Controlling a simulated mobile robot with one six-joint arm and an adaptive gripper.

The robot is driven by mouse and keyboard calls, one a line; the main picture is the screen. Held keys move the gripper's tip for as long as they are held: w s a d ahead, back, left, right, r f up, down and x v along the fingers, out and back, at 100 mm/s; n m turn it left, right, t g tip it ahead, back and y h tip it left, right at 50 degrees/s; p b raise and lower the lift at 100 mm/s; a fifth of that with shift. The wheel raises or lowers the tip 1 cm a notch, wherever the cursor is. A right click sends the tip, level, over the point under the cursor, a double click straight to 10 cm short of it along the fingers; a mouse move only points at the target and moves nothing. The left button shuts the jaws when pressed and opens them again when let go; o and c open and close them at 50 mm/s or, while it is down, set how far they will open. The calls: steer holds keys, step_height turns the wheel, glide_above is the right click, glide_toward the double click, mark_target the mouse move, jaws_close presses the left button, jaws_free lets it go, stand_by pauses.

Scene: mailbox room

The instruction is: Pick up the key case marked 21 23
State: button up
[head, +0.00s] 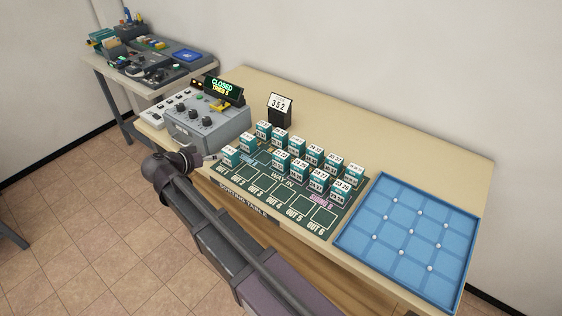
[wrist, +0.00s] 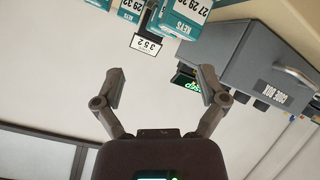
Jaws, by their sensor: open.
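Several teal-and-white key cases stand in rows on the dark green sorting mat (head: 262,199). Their labels are too small in the head view to tell which one is marked 21 23. The front-left key case (head: 230,156) is the nearest to my gripper (head: 208,158), which is at the table's left front edge beside the grey box. In the wrist view my gripper (wrist: 160,90) is open, with nothing between its fingers. A key case (wrist: 185,18) with a label that seems to start 27 29 shows at the top, beyond the fingers.
The grey code box (head: 208,125) with knobs and a CLOSED display (head: 222,87) stands left of the mat. A black stand with a 352 card (head: 280,107) is behind the cases. A blue tray (head: 398,235) with white pegs lies right. The table's back strip is clear.

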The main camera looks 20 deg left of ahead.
steer(key=d+n, duration=0.2)
steer(key=n, duration=0.2)
steer(key=n+b, duration=0.2)
steer(key=n, duration=1.6)
glide_toward(278, 160)
steer(key=shift+t, duration=0.4)
steer(key=a, duration=0.1)
steer(key=s+a, duration=0.2)
steer(key=a, duration=0.1)
steer(key=shift+r, duration=0.15)
steer(key=d+n, duration=0.1)
steer(key=n, duration=0.3)
steer(key=shift+d, duration=0.4)
steer(key=n, duration=0.1)
steer(key=d+n, duration=0.1)
steer(key=n, duration=0.2)
steer(key=shift+d+h+b, duration=0.3)
steer(key=shift+b, duration=0.1)
steer(key=shift+f, duration=0.2)
steer(key=b+x, duration=0.3)
steer(key=x, duration=0.4)
steer(key=shift+w+f, duration=0.15)
steer(key=shift+w, duration=0.15)
steer(key=shift+w+d, duration=0.2)
steer(key=shift+w, duration=0.2)
steer(key=shift+f, duration=0.1)
